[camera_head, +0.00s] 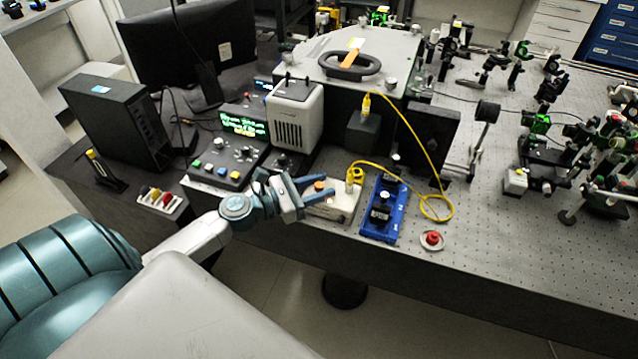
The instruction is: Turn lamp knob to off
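My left gripper (318,188) reaches in from the left over the front of the bench. Its two fingers are spread, with a gap between the tips. They are at a small white box (342,204) with an orange-topped knob (319,185), which shows between or just behind the fingertips. Contact cannot be told. A white vented housing (296,118) stands behind on a black base, with a small dark knob (283,160) on its front. No label showing which knob is the lamp's is readable. My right gripper is not in view.
A control panel (228,160) with green displays is left of the housing. A yellow cable (432,150) loops from the white box to a black box. A blue fixture (385,208) and red button (432,239) lie to the right. Optics crowd the far right.

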